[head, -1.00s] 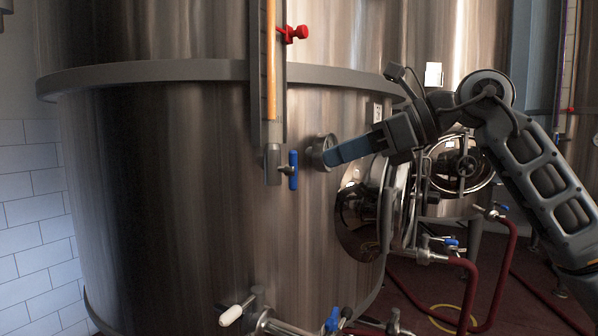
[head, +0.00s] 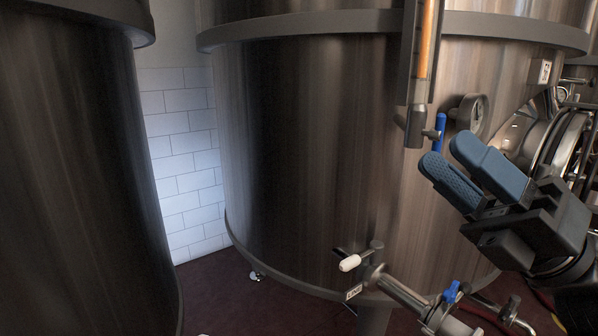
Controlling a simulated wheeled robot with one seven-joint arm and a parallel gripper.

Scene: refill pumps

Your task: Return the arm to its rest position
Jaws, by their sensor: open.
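My gripper (head: 459,165) is at the right of the head view, in front of the large steel tank (head: 300,150). Its two blue-padded fingers point up and to the left, with a narrow gap between them. Nothing shows between the fingers. The black gripper body and part of my arm run off toward the lower right edge. The fingertips appear just below a blue-handled valve (head: 440,128) and a round gauge (head: 472,113) on the tank. I cannot tell the depth gap between fingers and tank.
A second tank (head: 75,160) fills the left edge. A sight tube (head: 423,50) hangs on the middle tank. A pipe with a white-handled valve (head: 350,262) and a blue valve (head: 451,292) sticks out below. Dark red floor (head: 240,300) shows between the tanks.

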